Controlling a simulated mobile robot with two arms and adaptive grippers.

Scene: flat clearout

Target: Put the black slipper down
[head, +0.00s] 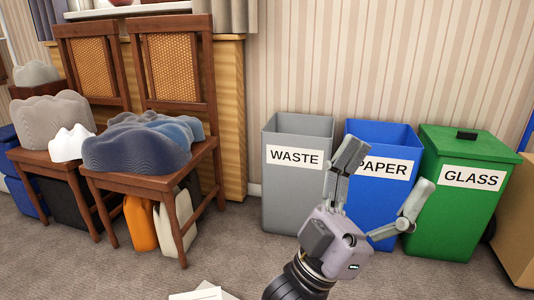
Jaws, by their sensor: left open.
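My left gripper (386,180) is open in the head view, its fingers spread wide in front of the bins, with nothing between them. I cannot make out a black slipper anywhere in this view. A grey bin marked WASTE (289,205), a blue bin marked PAPER (381,138) and a green lidded bin marked GLASS (460,215) stand along the wall. The gripper partly covers the blue bin. The insides of the bins are mostly hidden. My right gripper is not in view.
Two wooden chairs (210,152) at the left carry heaped grey, white and blue cloth-like things (135,143). Orange and pale containers (140,222) stand beneath. A cardboard box (516,225) is at the right edge. White papers (203,293) lie on the carpet, otherwise clear in front.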

